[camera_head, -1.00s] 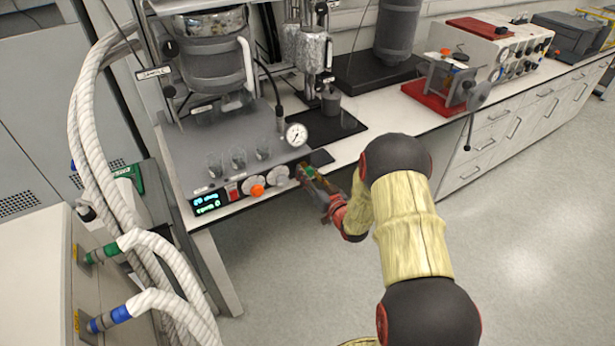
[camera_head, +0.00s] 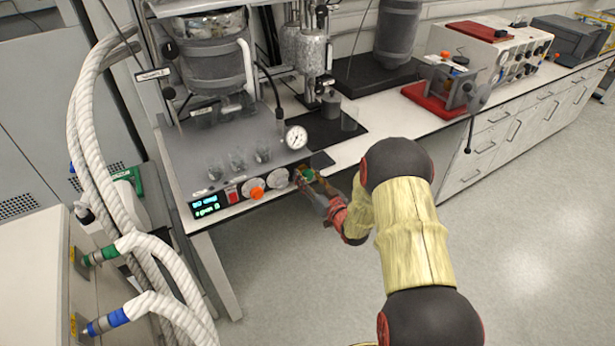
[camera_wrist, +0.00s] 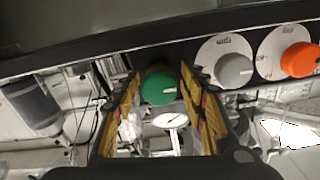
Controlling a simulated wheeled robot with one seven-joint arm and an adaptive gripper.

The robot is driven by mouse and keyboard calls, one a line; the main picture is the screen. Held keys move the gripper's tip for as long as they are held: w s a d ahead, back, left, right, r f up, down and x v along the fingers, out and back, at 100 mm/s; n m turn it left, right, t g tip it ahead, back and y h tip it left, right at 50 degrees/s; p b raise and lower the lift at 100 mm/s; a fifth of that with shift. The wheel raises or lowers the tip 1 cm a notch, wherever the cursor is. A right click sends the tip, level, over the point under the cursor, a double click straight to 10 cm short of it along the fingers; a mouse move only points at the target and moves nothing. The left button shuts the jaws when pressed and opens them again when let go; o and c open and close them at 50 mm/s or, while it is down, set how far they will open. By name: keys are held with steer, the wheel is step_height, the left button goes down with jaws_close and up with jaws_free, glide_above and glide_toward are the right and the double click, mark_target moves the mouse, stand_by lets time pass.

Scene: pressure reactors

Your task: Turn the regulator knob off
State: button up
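Three round knobs sit on the reactor base's front panel: an orange knob (camera_head: 257,193), a grey knob (camera_head: 278,178) and a green knob (camera_head: 308,175). Their labels are too small to read, so I cannot tell which is the regulator. In the wrist view, the green knob (camera_wrist: 158,88) has a pale pointer mark and lies between the two fingers of my gripper (camera_wrist: 162,90). The fingers are open, with gaps visible beside the knob. The grey knob (camera_wrist: 234,71) and the orange knob (camera_wrist: 299,60) are to the right, outside the fingers. My gripper (camera_head: 312,184) is at the panel's right end.
A lit display (camera_head: 206,204) and a red switch (camera_head: 232,194) are left of the knobs. A pressure gauge (camera_head: 296,137) and small glass beakers (camera_head: 238,160) stand above the panel. Thick white hoses (camera_head: 88,140) hang on the left. Open floor lies in front of the bench.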

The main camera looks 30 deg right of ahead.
steer(key=shift+o, duration=0.8)
steer(key=shift+r, duration=0.1)
steer(key=s, duration=1.2)
steer(key=shift+d, duration=0.2)
